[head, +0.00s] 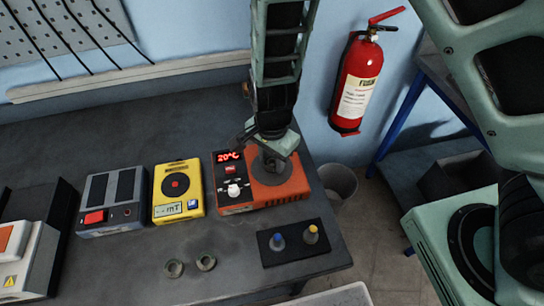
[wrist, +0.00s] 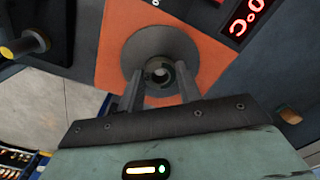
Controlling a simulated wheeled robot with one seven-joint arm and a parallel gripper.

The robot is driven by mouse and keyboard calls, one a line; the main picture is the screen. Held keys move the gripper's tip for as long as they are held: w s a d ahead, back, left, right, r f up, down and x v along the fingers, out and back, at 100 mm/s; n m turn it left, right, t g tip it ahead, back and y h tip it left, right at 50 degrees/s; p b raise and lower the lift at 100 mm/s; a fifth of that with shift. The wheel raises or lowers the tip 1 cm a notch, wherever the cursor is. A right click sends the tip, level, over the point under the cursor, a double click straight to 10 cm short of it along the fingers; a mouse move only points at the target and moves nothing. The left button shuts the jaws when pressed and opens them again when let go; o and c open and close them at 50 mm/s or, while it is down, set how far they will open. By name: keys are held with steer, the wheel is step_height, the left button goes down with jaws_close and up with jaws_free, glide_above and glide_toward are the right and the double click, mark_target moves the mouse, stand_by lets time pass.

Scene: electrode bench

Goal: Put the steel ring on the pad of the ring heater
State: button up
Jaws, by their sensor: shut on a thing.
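The ring heater (head: 292,192) is an orange box with a red 20°C display on the bench. Its round grey pad (head: 284,167) lies on top; in the wrist view the pad (wrist: 150,42) fills the area around my fingertips. My gripper (head: 268,158) is over the pad, pointing down. In the wrist view my gripper (wrist: 160,84) is shut on a small grey ring, the steel ring (wrist: 158,66), which appears over the pad's middle. I cannot tell whether the ring touches the pad. In the head view my gripper hides the ring.
A yellow meter (head: 178,192) and a grey box (head: 111,201) stand left of the heater. The bench ends at the right.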

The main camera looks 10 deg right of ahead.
mark_target(272, 165)
steer(key=o, duration=1.1)
steer(key=shift+f, duration=0.15)
steer(key=shift+c, duration=0.2)
step_height(272, 165, up, 12)
steer(key=s+d+r+n, duration=0.2)
steer(key=s+r+n, duration=0.2)
steer(key=s+n, duration=0.4)
steer(key=s+d+r+n, duration=0.2)
steer(key=s+r+n, duration=0.3)
steer(key=s+n, duration=0.3)
steer(key=shift+d+n+y+p, duration=0.3)
steer(key=shift+d+n, duration=0.1)
steer(key=shift+n, duration=0.7)
